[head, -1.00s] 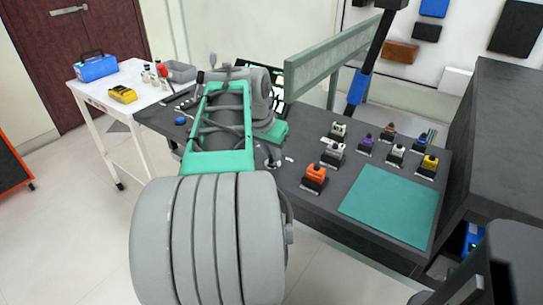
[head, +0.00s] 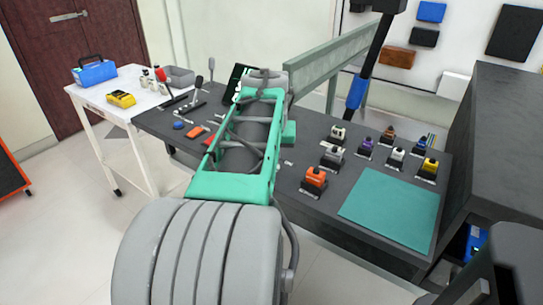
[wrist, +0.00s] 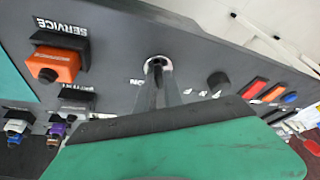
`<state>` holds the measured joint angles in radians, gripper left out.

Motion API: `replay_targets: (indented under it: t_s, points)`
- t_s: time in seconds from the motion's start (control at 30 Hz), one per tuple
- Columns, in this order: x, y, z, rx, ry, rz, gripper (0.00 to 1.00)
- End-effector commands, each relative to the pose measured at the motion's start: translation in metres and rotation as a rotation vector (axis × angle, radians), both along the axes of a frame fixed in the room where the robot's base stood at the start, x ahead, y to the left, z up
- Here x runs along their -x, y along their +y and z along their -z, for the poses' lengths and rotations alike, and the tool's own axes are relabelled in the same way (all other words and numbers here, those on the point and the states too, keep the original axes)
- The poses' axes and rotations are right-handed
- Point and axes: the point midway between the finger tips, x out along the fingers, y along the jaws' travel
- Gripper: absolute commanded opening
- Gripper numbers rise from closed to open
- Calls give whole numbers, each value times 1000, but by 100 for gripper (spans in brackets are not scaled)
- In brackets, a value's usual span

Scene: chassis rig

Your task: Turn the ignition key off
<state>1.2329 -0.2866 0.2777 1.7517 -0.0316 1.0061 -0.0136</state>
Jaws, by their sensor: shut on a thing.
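The ignition switch shows in the wrist view as a round metal ring (wrist: 158,61) on the dark panel, with an "ON" label to its lower left. My gripper (wrist: 158,83) reaches toward it, its narrow grey fingers ending right at the ring. The fingers are shut on the key, which is mostly hidden between them, so its exact angle cannot be told. In the head view my own arm covers the gripper, key and ignition switch.
An orange connector (wrist: 55,65) marked SERVICE sits left of the ignition. A black knob (wrist: 218,84) and a red switch (wrist: 254,88) are to its right. In the head view a teal mat (head: 390,208) lies at the bench's right. A white table (head: 128,92) stands at left.

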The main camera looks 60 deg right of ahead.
Motion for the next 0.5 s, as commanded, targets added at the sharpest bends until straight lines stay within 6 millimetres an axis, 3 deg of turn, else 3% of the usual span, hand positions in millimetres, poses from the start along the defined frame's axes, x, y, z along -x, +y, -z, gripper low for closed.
replay_targets:
  t_s: [0.2, 0.23, 0.5]
  points:
    - [0, 1, 1, -2, 2, -2, 0]
    - [0, 1, 1, -2, 2, -2, 13]
    - [0, 0, 0, -1, 0, 0, 34]
